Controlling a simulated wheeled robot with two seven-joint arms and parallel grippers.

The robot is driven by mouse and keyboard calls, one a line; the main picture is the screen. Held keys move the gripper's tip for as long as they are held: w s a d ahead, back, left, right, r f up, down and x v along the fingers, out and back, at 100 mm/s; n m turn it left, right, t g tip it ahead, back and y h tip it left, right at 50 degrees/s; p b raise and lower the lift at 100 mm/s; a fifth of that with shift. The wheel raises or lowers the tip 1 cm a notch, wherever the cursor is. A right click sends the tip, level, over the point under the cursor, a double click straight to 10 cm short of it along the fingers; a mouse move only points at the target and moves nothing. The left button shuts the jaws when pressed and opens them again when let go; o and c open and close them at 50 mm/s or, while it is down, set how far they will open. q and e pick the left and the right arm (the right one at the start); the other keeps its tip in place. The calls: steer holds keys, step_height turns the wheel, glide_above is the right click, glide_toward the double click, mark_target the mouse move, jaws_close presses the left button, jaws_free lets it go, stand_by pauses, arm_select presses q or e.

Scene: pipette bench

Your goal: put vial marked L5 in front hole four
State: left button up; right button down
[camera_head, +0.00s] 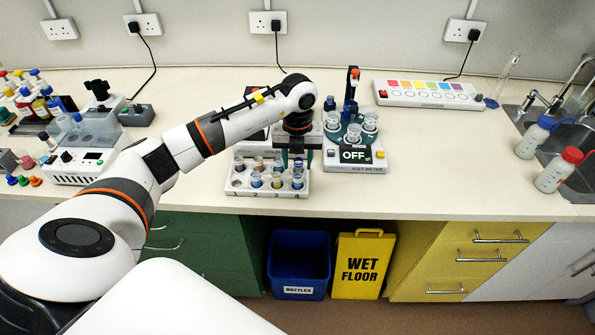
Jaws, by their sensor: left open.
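A white vial rack (240,192) stands near the front edge of the bench with two rows of holes and small numbers along its front. Several small vials with coloured contents stand in it. The front-left hole looks dark and empty; a vial (297,182) appears to stand at the front right, by the number 4. The vial markings are too small to read, so I cannot tell which is L5. My left gripper (297,158) points down over the back right of the rack, open. Its fingers partly hide the vials there. My right gripper is not in view.
Right of the rack stands a device marked OFF (354,155) with several glass vessels. A colour-striped white strip (430,94) lies behind it. Another device (85,165) and bottles stand at left. Wash bottles (533,138) and a sink are at right. Bench in front of the strip is clear.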

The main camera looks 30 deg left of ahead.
arm_select(q)
step_height(320, 180, up, 8)
steer(key=b, duration=0.2)
stand_by(0.4)
